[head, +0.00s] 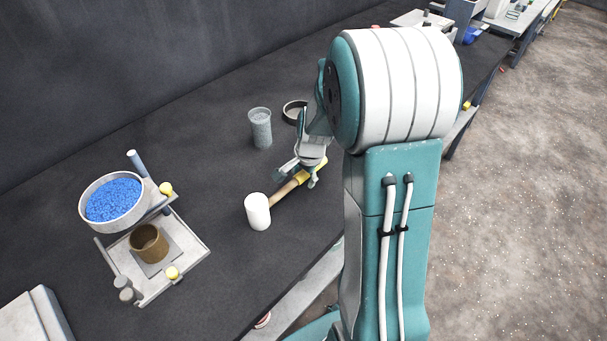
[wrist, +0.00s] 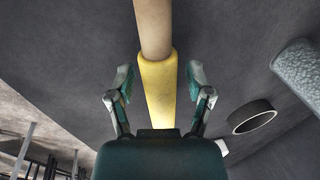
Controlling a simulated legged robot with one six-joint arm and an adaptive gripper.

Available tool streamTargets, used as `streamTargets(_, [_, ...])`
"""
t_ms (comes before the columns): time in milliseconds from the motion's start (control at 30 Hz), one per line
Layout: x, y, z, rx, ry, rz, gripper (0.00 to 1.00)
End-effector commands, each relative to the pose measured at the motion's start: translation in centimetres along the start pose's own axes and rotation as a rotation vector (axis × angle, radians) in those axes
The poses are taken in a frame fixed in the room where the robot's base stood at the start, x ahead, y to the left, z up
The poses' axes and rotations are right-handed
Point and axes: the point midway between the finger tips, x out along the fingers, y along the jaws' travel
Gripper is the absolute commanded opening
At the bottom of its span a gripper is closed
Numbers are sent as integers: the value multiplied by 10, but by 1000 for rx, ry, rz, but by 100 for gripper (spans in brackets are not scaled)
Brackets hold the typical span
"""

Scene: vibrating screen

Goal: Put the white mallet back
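The white mallet (head: 258,212) lies near the front edge of the dark table, its white head to the lower left and its wooden handle running to the upper right. Its yellow grip (wrist: 158,88) shows in the wrist view between my fingers. My gripper (head: 302,174) is over the grip end in the head view. In the wrist view my gripper (wrist: 160,80) is open, with a finger on each side of the grip and visible gaps between. The mallet's head is out of the wrist view.
A grey textured cup (head: 261,128) and a dark ring (head: 294,112) stand behind the mallet. At left is a stand (head: 190,258) with a pan of blue grains (head: 113,200) and a brown pot (head: 149,244). The table (head: 215,165) is clear between stand and cup.

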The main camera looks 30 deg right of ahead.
Motion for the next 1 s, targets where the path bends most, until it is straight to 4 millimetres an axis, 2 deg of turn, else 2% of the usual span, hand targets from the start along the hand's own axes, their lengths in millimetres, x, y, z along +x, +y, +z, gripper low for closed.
streamTargets(300, [-1,0,0,0,0,0,72])
streamTargets(433, [-11,-1,0,-1,1,-2,72])
streamTargets(800, [-85,-1,-1,0,3,-4,72])
streamTargets(1000, [-113,0,0,0,1,-2,72])
